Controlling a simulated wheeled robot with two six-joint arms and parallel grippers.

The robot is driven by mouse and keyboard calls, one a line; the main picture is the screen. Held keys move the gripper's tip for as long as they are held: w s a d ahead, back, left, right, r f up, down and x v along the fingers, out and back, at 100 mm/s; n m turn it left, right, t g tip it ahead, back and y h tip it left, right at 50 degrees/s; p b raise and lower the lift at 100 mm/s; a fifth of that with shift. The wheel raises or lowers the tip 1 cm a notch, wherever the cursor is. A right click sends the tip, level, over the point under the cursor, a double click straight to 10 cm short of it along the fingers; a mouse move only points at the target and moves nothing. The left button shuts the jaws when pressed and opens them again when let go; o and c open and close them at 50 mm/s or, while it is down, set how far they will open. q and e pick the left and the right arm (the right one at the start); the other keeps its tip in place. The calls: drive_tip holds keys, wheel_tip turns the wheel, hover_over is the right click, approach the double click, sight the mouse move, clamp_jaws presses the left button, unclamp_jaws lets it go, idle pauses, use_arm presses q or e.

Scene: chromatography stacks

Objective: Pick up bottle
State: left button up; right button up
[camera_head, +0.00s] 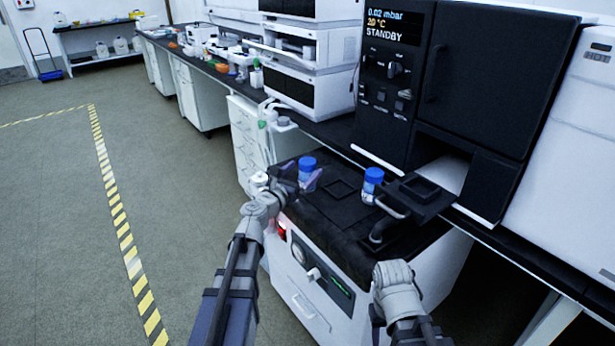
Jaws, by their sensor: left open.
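Two bottles with blue caps stand upright on the black top of a white cabinet. The left bottle (306,165) is by my left gripper, and the right bottle (372,176) stands next to a dark tray-like piece with a pale handle. My left gripper (297,182) is open, its fingers reaching up to the left bottle. They partly cover its lower body, and I cannot tell whether they touch it. My right arm's pale wrist comes in at the lower right, over the cabinet's front side.
The black cabinet top (330,235) has a square recess (339,189) between the bottles. A tall black instrument (470,90) with a STANDBY display stands behind on the bench. White stacked modules (305,90) stand to its left. The floor at left is clear, with striped tape.

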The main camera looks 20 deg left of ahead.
use_arm(q)
drive_tip(key=x, duration=0.4)
drive_tip(key=shift+w+a+f, duration=0.1)
drive_tip(key=shift+w+a, duration=0.15)
drive_tip(key=shift+w, duration=0.1)
drive_tip(key=shift+s, duration=0.1)
drive_tip(key=shift+c, duration=0.3)
clamp_jaws()
